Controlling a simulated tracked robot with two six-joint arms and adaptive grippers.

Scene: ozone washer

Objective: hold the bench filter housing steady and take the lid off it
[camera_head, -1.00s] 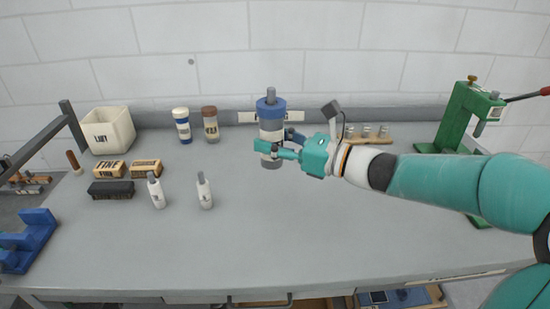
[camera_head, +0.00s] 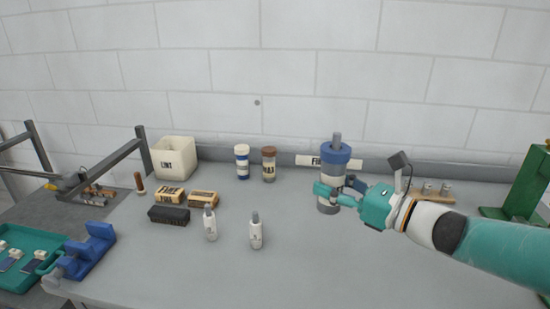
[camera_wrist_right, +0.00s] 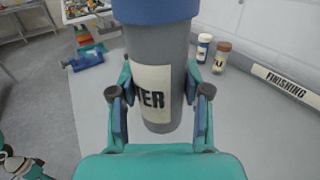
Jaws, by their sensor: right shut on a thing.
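The filter housing (camera_head: 328,208) is a grey cylinder with a cream label, upright on the bench near the back wall. Its blue lid (camera_head: 335,153), with a grey knob on top, sits on the housing. My right gripper (camera_head: 335,195) is shut on the housing's body below the lid, coming in from the right. In the right wrist view the gripper's fingers (camera_wrist_right: 158,100) sit on both sides of the labelled housing (camera_wrist_right: 168,50), and the blue lid (camera_wrist_right: 155,8) is cut off at the top.
Two white bottles (camera_head: 255,232) stand front left of the housing. A green press (camera_head: 525,185) stands at right. The bench front (camera_head: 320,265) is clear.

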